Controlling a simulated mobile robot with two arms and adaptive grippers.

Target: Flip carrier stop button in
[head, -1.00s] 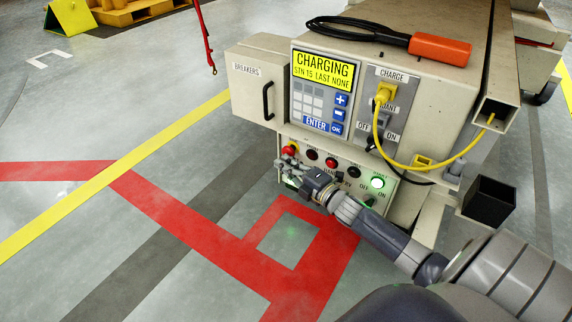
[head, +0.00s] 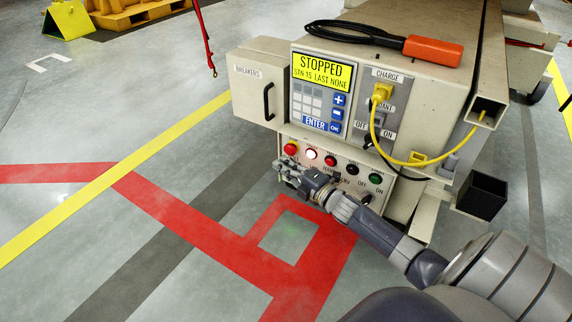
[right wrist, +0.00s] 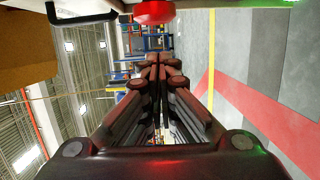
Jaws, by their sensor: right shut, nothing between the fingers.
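The carrier (head: 400,85) has a lower control panel with a red stop button (head: 291,148) at its left end. The button also shows at the top of the right wrist view (right wrist: 155,12). My right gripper (head: 284,165) is just below the button, its fingers shut and empty. In the right wrist view, the closed fingertips (right wrist: 155,62) are apart from the button. The carrier's display (head: 322,70) reads STOPPED, STN 15 LAST NONE. The green lamp (head: 376,178) at the right is dark. My left gripper is not in view.
A yellow charge plug (head: 381,92) with a looping cable is in the carrier's front. A black handle (head: 268,101) sticks out at the left. An orange-handled tool (head: 433,50) lies on top. Open floor with red and yellow stripes lies to the left.

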